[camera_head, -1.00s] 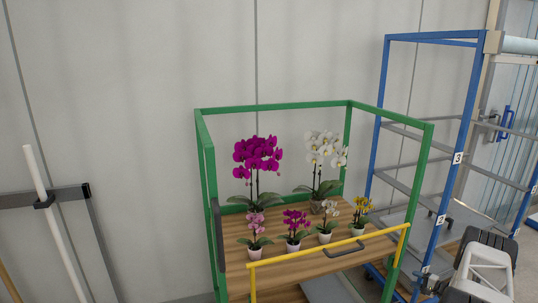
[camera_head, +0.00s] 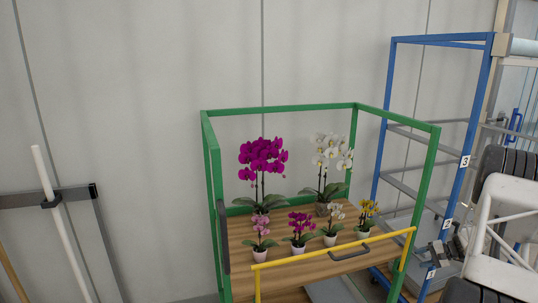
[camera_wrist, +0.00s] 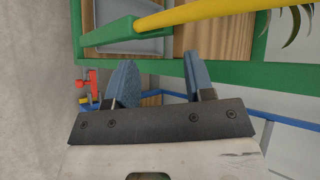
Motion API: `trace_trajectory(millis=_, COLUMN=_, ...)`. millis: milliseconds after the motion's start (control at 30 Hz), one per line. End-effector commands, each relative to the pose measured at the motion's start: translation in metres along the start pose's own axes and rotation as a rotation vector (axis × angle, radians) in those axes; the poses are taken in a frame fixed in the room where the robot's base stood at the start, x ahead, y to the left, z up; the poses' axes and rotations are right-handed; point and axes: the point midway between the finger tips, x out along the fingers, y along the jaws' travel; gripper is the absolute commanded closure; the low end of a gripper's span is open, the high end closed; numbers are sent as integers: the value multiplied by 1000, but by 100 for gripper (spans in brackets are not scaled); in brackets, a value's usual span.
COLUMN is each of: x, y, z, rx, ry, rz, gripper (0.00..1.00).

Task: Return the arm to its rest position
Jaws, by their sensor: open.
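My gripper (camera_wrist: 160,82) shows in the wrist view with its two blue-grey fingers spread apart and nothing between them. Beyond the fingers are a green frame bar (camera_wrist: 240,76) and a yellow rail (camera_wrist: 205,11); the fingertips overlap the green bar in the picture, and I cannot tell how far off it is. In the head view my white and black arm (camera_head: 505,225) is at the right edge, to the right of the green cart. I cannot clearly make out the fingers in that view.
The green-framed cart (camera_head: 208,165) has a wooden shelf (camera_head: 335,262) holding several potted orchids, with a yellow rail (camera_head: 330,250) across its front. A blue rack (camera_head: 385,130) stands behind my arm. A white pole (camera_head: 57,220) leans at left. The wall between is bare.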

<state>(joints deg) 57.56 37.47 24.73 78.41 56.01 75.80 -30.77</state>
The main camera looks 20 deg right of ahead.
Motion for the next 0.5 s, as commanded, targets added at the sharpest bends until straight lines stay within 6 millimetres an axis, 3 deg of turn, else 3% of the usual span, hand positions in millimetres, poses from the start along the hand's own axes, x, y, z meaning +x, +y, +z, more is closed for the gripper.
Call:
trace_trajectory(millis=333, x=36, y=-16, z=134, rx=-118, ry=-157, rz=278, gripper=51)
trace_trajectory(millis=500, x=52, y=-35, z=192, rx=-182, ry=-213, rz=388, gripper=51)
